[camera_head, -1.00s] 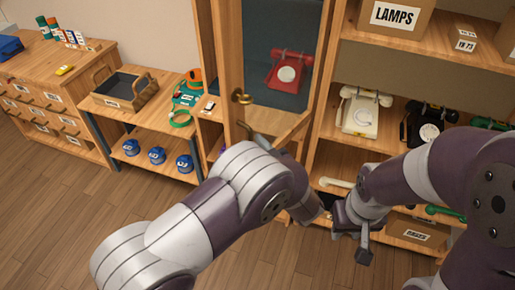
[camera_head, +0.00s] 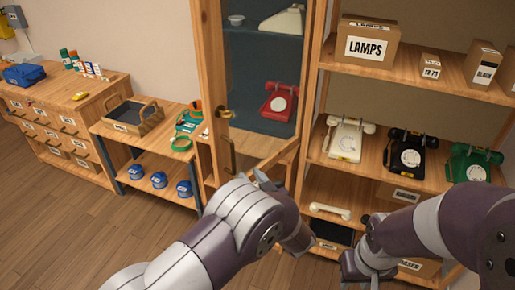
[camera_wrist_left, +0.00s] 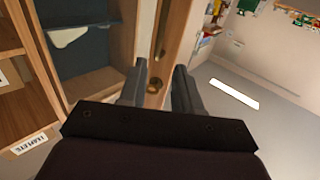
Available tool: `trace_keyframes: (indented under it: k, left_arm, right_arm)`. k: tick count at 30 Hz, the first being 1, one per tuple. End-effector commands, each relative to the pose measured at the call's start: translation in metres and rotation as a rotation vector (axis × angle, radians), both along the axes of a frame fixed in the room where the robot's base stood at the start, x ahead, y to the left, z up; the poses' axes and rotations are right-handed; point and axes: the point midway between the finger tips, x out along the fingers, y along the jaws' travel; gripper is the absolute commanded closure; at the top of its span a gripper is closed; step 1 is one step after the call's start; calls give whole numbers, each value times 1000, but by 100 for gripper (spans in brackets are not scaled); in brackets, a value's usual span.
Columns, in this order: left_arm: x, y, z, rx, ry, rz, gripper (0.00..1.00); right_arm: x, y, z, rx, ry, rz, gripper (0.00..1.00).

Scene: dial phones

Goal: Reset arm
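My left gripper (camera_wrist_left: 158,88) is open in the left wrist view, its two fingers apart. In the head view the left gripper (camera_head: 264,179) is mostly hidden behind my left forearm, low in front of the cabinet with brass handles (camera_head: 226,114). My right gripper (camera_head: 355,268) hangs low at the bottom right, in front of the lower shelves; its fingers are too unclear to read.
A red dial phone (camera_head: 280,101) stands in the cabinet. White (camera_head: 346,140), black (camera_head: 409,154) and green (camera_head: 472,163) phones stand on the right shelf, below a LAMPS box (camera_head: 366,42). A low bench (camera_head: 150,135) stands left. Wooden floor lies clear at lower left.

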Motion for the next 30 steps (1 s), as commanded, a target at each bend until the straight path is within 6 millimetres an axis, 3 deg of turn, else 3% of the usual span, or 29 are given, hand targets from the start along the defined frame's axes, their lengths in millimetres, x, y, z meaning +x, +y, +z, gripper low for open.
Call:
trace_keyframes:
  k: [3, 5, 8, 9, 11, 13, 16, 18, 21, 24, 30]
  left_arm:
    - [1, -1, -3, -20, 3, -6, 67]
    - [5, -10, -15, -71, 43, -56, 67]
    - [2, -48, -67, -174, 262, -286, 67]
    - [-9, -66, -85, -225, 399, -408, 67]
    - [-38, -75, -103, -297, 642, -556, 67]
    - [-91, -55, -109, -352, 947, -656, 67]
    - [-171, 5, -95, -364, 1293, -667, 67]
    - [-213, 46, -80, -354, 1440, -632, 67]
    - [-253, 95, -58, -339, 1534, -572, 67]
    - [-255, 126, -36, -369, 1452, -508, 67]
    - [-250, 136, -32, -397, 1416, -474, 67]
  right_arm:
    - [0, 0, 0, 0, 0, 0, 64]
    - [0, 0, 0, 0, 0, 0, 64]
    - [0, 0, 0, 0, 0, 0, 64]
    - [0, 0, 0, 0, 0, 0, 64]
    - [0, 0, 0, 0, 0, 0, 64]
    - [0, 0, 0, 0, 0, 0, 64]
    - [0, 0, 0, 0, 0, 0, 64]
    - [0, 0, 0, 0, 0, 0, 64]
    - [0, 0, 0, 0, 0, 0, 64]
    - [0, 0, 0, 0, 0, 0, 64]
    - [0, 0, 0, 0, 0, 0, 64]
